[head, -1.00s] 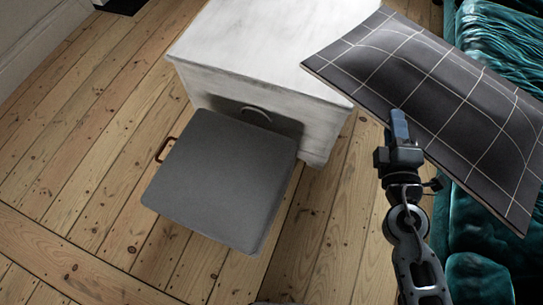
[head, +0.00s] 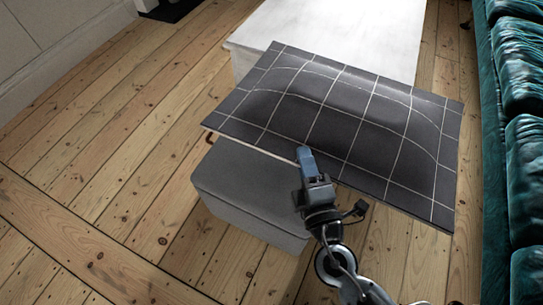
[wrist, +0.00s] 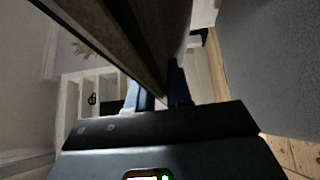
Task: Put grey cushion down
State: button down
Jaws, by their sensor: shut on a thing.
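The grey cushion (head: 345,125) is dark grey with a white grid of lines. In the head view it is held out flat and slightly tilted in the middle. My gripper (head: 304,153) is shut on its near edge. The cushion hangs over the grey box-shaped seat and the near part of the white table, and hides parts of both. In the wrist view the cushion (wrist: 125,40) rises edge-on between the two fingers of my gripper (wrist: 158,92). I cannot tell whether it touches anything below.
A grey box-shaped seat (head: 245,192) stands on the floorboards under the cushion's near left edge. A white table (head: 340,35) is behind it. A teal sofa (head: 525,130) runs along the right side. Bare floorboards (head: 90,190) are free on the left.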

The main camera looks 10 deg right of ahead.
jog(key=a+f+b, duration=0.1)
jog(key=a+f, duration=0.1)
jog(key=a, duration=0.2)
jog(key=w+a+f+b, duration=0.1)
jog(key=a+f, duration=0.1)
jog(key=a, duration=0.2)
jog(key=a+f+b, duration=0.1)
jog(key=a+f, duration=0.2)
jog(key=a, duration=0.2)
jog(key=shift+w+f, duration=0.1)
jog(key=shift+w, duration=0.3)
notch_tip(320, 180, down, 4)
jog(key=shift+f+b, duration=0.1)
jog(key=shift+b, duration=0.95)
jog(key=c, duration=1)
grip_release()
jog(key=shift+c, duration=0.2)
jog(key=s+p, duration=0.2)
jog(key=s, duration=1)
